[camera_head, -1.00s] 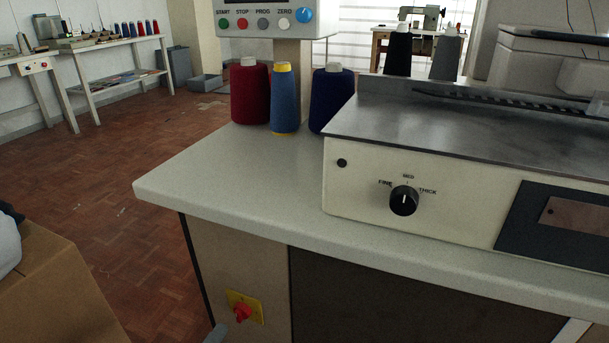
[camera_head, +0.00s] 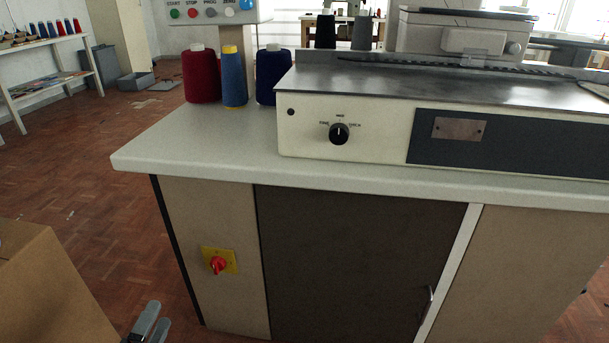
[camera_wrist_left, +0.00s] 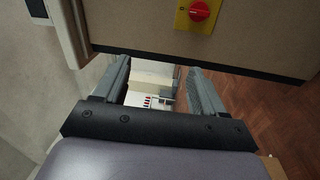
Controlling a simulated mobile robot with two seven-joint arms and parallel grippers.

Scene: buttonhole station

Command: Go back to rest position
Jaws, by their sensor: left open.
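My left gripper (camera_head: 150,325) shows at the bottom edge of the head view, below and to the left of the red rotary switch (camera_head: 218,265) on its yellow plate. In the left wrist view my left gripper (camera_wrist_left: 160,82) is open, with its two grey fingers apart and only the distant room between them. The red switch (camera_wrist_left: 200,11) shows there at the top, apart from the fingers. My right gripper is in neither view.
The buttonhole station's worktop (camera_head: 180,145) carries a machine with a black dial (camera_head: 339,133) and red (camera_head: 201,78) and blue (camera_head: 234,80) thread cones. A cardboard box (camera_head: 50,290) stands at the lower left. Open parquet floor (camera_head: 75,170) lies left of the station.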

